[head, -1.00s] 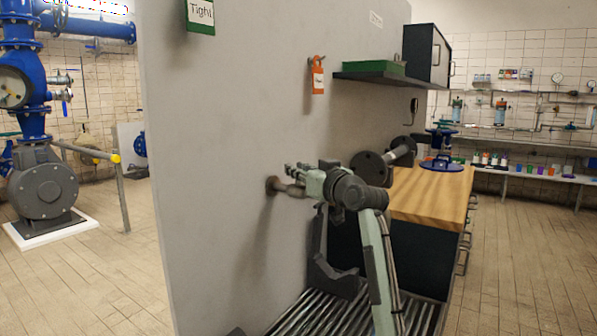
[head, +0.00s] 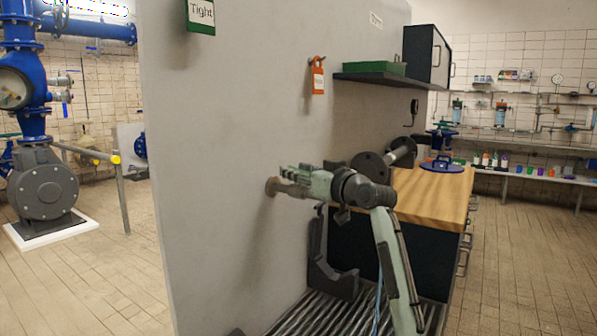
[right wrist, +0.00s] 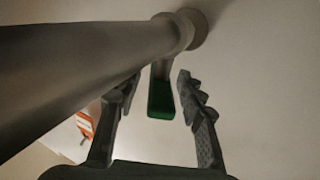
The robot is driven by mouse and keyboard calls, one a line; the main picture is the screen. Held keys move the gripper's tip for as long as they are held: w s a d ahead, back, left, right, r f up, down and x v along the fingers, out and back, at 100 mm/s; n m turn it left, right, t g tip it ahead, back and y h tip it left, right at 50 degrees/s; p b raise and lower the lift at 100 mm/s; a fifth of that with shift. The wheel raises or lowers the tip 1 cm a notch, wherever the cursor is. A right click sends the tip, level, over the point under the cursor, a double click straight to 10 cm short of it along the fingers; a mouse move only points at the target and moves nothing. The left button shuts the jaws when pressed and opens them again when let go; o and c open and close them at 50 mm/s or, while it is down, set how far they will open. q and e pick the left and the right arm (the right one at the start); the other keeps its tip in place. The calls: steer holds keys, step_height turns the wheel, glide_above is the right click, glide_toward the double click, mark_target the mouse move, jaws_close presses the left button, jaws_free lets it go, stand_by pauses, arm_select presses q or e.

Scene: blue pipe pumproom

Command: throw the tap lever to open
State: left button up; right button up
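The tap's round wall fitting (head: 272,187) is on the grey panel in the head view, partly hidden by my right gripper (head: 287,173). In the right wrist view a thick grey pipe (right wrist: 75,75) runs from the left to a round fitting (right wrist: 196,27) on the wall. The tap lever (right wrist: 160,98), with a green end, hangs beside it. My right gripper (right wrist: 158,80) is open, and the lever's green end shows between its two fingers, with a gap on each side. I cannot tell whether the lever lies deep between the fingers. My left gripper is not in view.
An orange tag (head: 318,80) hangs on the panel (head: 225,130) above the tap. A dark flanged pipe (head: 385,160) sticks out to the right. A wooden worktop (head: 430,200) and a dark bracket (head: 325,260) are near my right arm. Open floor (head: 80,280) lies left.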

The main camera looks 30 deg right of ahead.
steer(key=shift+s, duration=0.1)
steer(key=s, duration=1.2)
steer(key=shift+d, duration=0.15)
